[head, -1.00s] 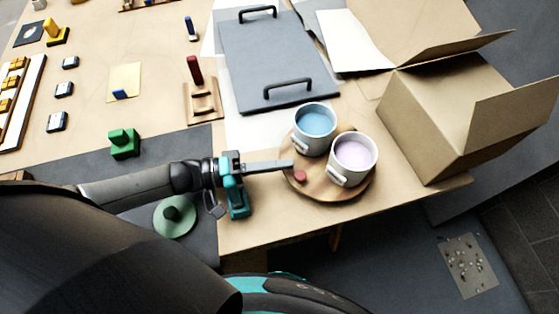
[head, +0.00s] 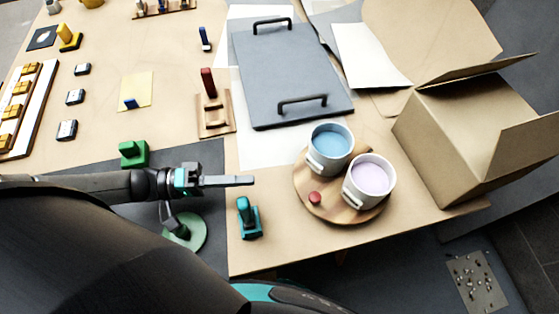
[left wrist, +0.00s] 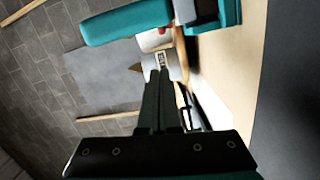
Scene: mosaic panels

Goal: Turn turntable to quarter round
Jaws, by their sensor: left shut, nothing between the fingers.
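The turntable (head: 305,175) is a round wooden disc near the table's front right. It carries a red knob (head: 315,198) at its left front edge. A mug with blue contents (head: 331,150) and a mug with lilac contents (head: 368,184) stand on it. My left gripper (head: 252,181) is shut and empty. It points right, left of the turntable and clear of it. In the left wrist view its shut fingers (left wrist: 160,78) point toward pale shapes and a small red spot. My right gripper is out of view.
A teal upright object (head: 249,218) stands on the table between my left gripper and the front edge. A green block (head: 133,154) and a green disc (head: 196,230) are near my left arm.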

